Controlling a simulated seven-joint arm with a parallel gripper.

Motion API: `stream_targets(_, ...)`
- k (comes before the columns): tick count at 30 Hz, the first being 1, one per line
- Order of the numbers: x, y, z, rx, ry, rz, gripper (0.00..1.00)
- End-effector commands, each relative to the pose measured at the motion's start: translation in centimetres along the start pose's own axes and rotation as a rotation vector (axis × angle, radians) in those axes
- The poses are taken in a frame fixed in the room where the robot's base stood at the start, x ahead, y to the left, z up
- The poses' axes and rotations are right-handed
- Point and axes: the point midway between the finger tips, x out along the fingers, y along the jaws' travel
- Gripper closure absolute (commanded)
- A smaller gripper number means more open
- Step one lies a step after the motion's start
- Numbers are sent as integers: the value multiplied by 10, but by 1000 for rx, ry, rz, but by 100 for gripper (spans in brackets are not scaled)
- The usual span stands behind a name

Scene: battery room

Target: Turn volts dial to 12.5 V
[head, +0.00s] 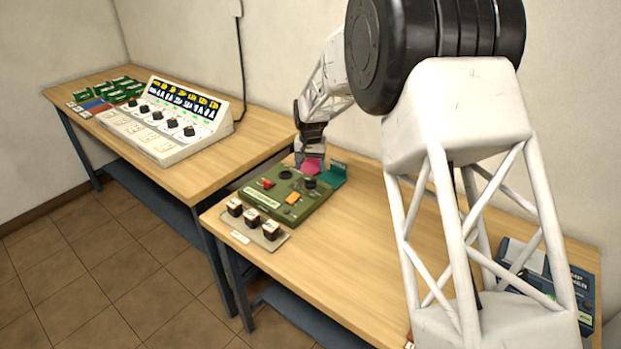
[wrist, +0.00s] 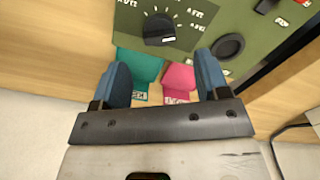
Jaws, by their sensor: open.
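The green panel box (head: 285,205) stands on the near table, with a black dial (head: 310,183) near its right corner. In the wrist view a black dial (wrist: 158,28) sits at the top centre, ringed by white marks and numbers that appear upside down and are too small to read surely. A short white mark shows on its lower right side. My gripper (wrist: 163,65) is open, its two blue fingers apart and empty, with the dial beyond the fingertips and not between them. In the head view my gripper (head: 309,160) is at the box's back right edge.
A teal piece (wrist: 138,72) and a pink piece (wrist: 179,78) lie between the fingers and the panel. A round black part (wrist: 228,47) is to the right. The box also has a red knob (head: 267,184) and an orange switch (head: 292,198). Black blocks (head: 252,217) stand in front.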

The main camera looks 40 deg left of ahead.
Motion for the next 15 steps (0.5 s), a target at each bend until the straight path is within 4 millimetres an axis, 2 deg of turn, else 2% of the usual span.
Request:
stream_targets(6,28,0,0,0,-2,1,31)
stream_targets(15,53,0,0,0,-1,0,31)
